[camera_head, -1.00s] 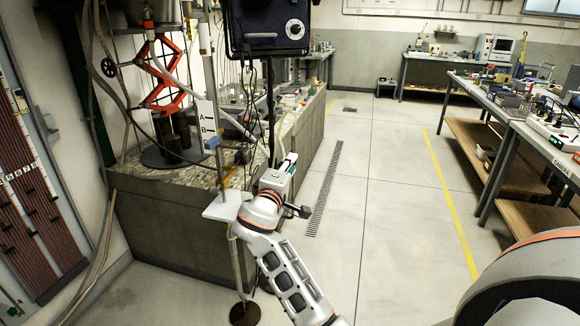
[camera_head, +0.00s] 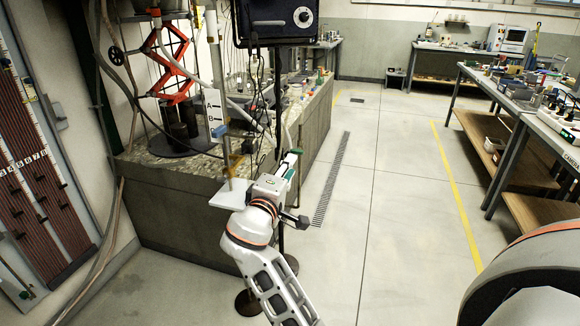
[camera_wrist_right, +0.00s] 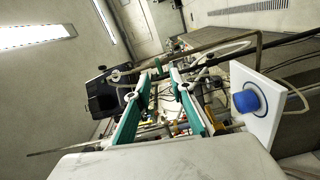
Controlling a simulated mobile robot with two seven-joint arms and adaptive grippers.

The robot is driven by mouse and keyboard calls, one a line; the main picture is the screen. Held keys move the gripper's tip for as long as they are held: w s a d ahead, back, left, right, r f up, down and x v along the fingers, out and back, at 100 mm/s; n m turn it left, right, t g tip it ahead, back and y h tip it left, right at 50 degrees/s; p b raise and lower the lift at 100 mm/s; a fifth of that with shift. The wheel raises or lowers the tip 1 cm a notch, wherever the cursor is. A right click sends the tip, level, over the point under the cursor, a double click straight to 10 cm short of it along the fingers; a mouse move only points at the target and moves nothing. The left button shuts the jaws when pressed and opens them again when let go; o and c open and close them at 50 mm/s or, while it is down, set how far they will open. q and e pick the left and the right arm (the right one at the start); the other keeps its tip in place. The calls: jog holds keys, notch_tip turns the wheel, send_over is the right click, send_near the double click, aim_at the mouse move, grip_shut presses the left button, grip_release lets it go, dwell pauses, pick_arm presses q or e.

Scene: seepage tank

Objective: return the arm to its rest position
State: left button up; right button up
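My right gripper (camera_head: 289,162) is in front of the stone-topped bench, pointing away from me. In the right wrist view its two green-sided fingers (camera_wrist_right: 165,73) stand apart with a visible gap and nothing between them, so it is open and empty. My left gripper is in neither view.
A white plate (camera_head: 226,196) is just left of my right wrist; a white plate with a blue knob (camera_wrist_right: 247,103) is near the fingers in the wrist view. A black box (camera_head: 272,22) hangs above the bench (camera_head: 172,218). Open floor (camera_head: 390,215) lies to the right.

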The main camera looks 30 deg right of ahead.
dwell(0.3)
jog(key=s+a+f+n+y, duration=0.1)
jog(key=s+a+f+y, duration=0.15)
jog(key=f, duration=0.65)
jog(key=s+a+f+t+y, duration=0.1)
jog(key=s+a+f+y, duration=0.2)
jog(key=f, duration=0.6)
jog(key=s+a+f+n+y, duration=0.15)
jog(key=f+y, duration=0.25)
jog(key=f, duration=0.4)
jog(key=s+a+f+m+g+y, duration=0.1)
jog(key=s+a+f+m+y, duration=0.1)
jog(key=s+f, duration=0.5)
jog(key=s+a+f+m+g+y, duration=0.1)
jog(key=s+a+f+m+y, duration=0.2)
jog(key=s, duration=1.1)
jog(key=a+f+y, duration=0.1)
jog(key=a+f, duration=0.2)
jog(key=a, duration=0.1)
jog(key=shift+s+f+y, duration=0.25)
jog(key=shift+f+y, duration=0.1)
